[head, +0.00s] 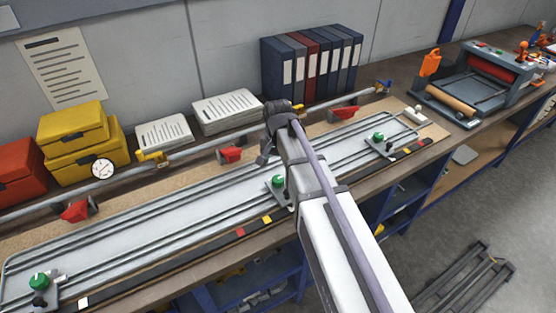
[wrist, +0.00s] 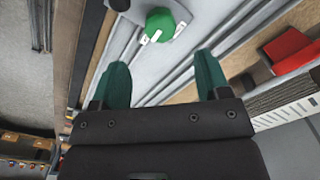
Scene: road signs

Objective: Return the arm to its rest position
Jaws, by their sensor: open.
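My arm reaches from the lower right of the head view over the workbench. My gripper (wrist: 165,85) shows in the wrist view with two green fingers spread apart and nothing between them. In the head view the arm's dark end (head: 277,125) hangs over the long grey rail track (head: 150,218), and the fingers are hidden there. A green knob (wrist: 160,25) on a grey plate lies beyond the fingertips in the wrist view, apart from them. A green knob (head: 277,181) also shows just left of the arm in the head view.
More green knobs stand at the track's left end (head: 39,280) and right part (head: 377,137). Red clamps (head: 230,154) and a long bar (head: 190,160) run behind the track. Yellow boxes (head: 75,127), papers (head: 228,110) and binders (head: 310,65) line the wall. A roller machine (head: 485,80) stands right.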

